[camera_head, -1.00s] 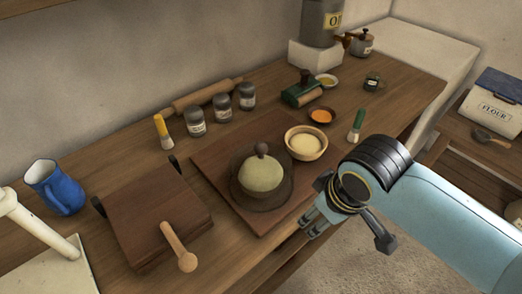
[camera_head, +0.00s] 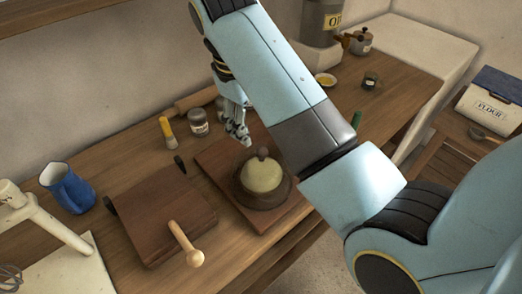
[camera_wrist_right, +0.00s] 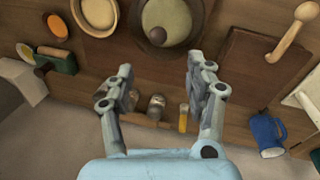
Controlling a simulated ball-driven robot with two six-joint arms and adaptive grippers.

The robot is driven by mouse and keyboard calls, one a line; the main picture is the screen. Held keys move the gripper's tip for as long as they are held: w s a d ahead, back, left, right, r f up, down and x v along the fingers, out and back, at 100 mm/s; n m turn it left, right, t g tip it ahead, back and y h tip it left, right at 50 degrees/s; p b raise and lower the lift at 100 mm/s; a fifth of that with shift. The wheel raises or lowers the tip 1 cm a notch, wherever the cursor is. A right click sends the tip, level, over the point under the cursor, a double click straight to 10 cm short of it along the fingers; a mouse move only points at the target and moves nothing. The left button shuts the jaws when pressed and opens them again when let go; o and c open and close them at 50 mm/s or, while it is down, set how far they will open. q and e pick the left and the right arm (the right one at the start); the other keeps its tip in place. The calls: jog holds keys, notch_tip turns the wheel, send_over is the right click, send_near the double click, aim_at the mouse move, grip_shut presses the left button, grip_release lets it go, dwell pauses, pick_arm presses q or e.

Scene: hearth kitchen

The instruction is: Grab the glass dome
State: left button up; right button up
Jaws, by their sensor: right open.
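The glass dome (camera_head: 263,174) is a clear rounded cover with a dark wooden knob, over a pale mound on a round dark plate (camera_head: 247,200). The plate stands on a wooden board (camera_head: 208,162). In the wrist view the dome (camera_wrist_right: 168,18) is at the top centre, partly cut off by the frame edge. My right gripper (camera_head: 240,136) is just behind and left of the dome's knob in the head view, apart from it. In the wrist view the right gripper (camera_wrist_right: 160,72) is open and empty, its fingers wide apart. My left gripper is out of view.
A hinged wooden press (camera_head: 160,218) with a handle lies left of the dome. A blue jug (camera_head: 68,187), spice jar (camera_head: 198,122) and yellow-handled brush (camera_head: 167,132) stand around. The wrist view shows a bowl (camera_wrist_right: 98,14) beside the dome. My right arm hides much of the counter.

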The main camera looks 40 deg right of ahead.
aim_at(261, 149)
jog(key=f, duration=0.2)
jog(key=d+f, duration=0.1)
jog(key=shift+f, duration=0.4)
jog(key=f, duration=0.2)
jog(key=d+f+p, duration=0.1)
jog(key=f, duration=0.2)
jog(key=shift+s+d+p, duration=0.1)
jog(key=shift+d+p, duration=0.05)
jog(key=shift+p, duration=0.15)
jog(key=shift+f, duration=0.25)
grip_shut()
